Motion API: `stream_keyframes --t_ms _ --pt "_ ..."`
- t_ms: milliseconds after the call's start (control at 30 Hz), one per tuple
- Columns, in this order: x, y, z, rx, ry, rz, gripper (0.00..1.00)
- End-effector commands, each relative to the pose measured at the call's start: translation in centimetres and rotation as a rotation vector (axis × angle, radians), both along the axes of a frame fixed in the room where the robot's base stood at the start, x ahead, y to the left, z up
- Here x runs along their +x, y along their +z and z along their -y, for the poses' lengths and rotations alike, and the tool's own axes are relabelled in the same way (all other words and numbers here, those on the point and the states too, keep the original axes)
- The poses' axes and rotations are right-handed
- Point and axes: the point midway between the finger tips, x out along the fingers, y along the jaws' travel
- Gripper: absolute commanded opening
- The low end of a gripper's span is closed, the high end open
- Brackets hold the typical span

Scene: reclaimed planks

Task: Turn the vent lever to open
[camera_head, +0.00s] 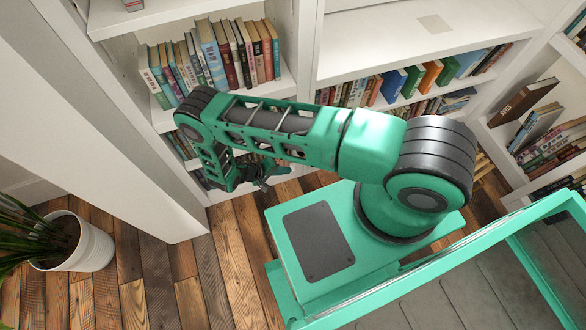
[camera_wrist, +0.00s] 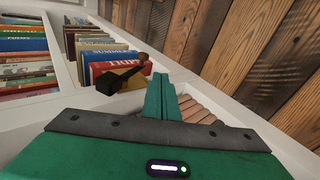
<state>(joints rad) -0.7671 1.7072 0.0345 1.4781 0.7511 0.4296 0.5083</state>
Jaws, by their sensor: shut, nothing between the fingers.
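In the wrist view a small lever (camera_wrist: 128,72) shows just beyond my fingers, in front of a red book. It has a black block at its lower left end and a thin dark arm rising right to a brown rounded tip. A yellowish patch lies behind it. My gripper (camera_wrist: 162,82) is shut with its green fingers together and nothing held; its tips appear just right of and below the lever. I cannot tell whether they touch it. In the head view my gripper (camera_head: 268,176) is low in front of the shelves, and I cannot make out the lever there.
White bookshelves (camera_head: 430,40) with rows of books (camera_head: 215,58) stand along the back. A white upright panel (camera_head: 110,120) is at left. A potted plant (camera_head: 95,245) stands on the plank floor (camera_head: 215,275), which is clear between the pot and my base.

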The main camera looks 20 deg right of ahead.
Motion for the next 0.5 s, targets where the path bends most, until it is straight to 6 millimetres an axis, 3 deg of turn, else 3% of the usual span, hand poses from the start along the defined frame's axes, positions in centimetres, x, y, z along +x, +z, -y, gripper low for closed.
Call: stream_keyframes --t_ms 500 --pt "0.7 -6.2 6.9 -0.003 -0.001 -0.002 0.0"
